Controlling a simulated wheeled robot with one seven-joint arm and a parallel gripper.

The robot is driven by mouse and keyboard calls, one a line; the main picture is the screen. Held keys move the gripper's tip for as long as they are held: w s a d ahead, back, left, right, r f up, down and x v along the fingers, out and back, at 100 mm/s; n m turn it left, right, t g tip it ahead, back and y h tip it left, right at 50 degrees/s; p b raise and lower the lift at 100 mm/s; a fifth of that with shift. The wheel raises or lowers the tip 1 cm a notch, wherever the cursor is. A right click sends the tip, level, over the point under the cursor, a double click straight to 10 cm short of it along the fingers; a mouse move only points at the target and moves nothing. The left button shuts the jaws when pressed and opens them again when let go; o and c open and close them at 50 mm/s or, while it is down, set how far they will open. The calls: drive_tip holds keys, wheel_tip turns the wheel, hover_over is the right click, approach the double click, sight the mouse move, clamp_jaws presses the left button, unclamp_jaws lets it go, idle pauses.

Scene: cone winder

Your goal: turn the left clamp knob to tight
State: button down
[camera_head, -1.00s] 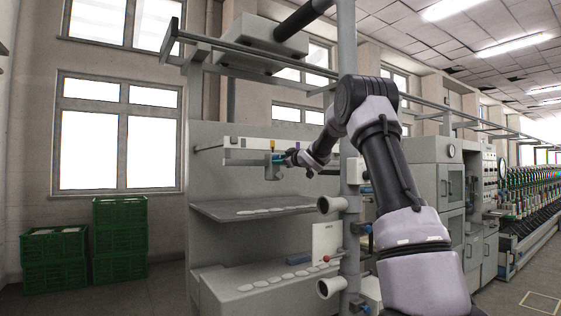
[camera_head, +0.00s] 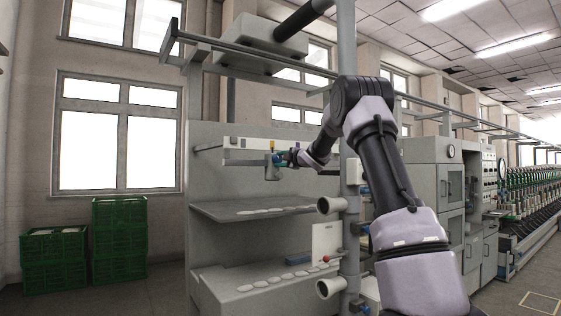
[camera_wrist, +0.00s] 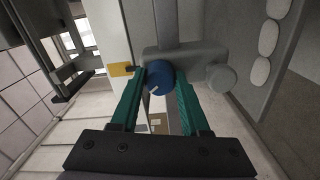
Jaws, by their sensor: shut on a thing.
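The blue clamp knob (camera_wrist: 160,74) sits on a grey bracket (camera_wrist: 191,57) in the wrist view, with a small pale mark on its lower edge. My gripper (camera_wrist: 162,82) has one green finger on each side of the knob and is shut on it. In the head view my gripper (camera_head: 281,158) is at the grey clamp block under the machine's white rail (camera_head: 250,144). The knob is too small there to make out clearly. I cannot tell how tight the knob is.
A grey round knob (camera_wrist: 221,77) is right of the blue one, and a yellow tag (camera_wrist: 121,69) is left of it. A grey shelf (camera_head: 225,212) lies below my gripper. A vertical pole (camera_head: 349,215) stands near my arm. Green crates (camera_head: 120,240) stand at left.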

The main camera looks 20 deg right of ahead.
drive_tip(key=shift+f+n, duration=0.1)
drive_tip(key=shift+n, duration=0.2)
drive_tip(key=shift+c, duration=1.9)
unclamp_jaws()
drive_tip(key=shift+s, duration=0.1)
drive_tip(key=v, duration=1)
drive_tip(key=shift+s+d, duration=0.15)
drive_tip(key=shift+s, duration=0.15)
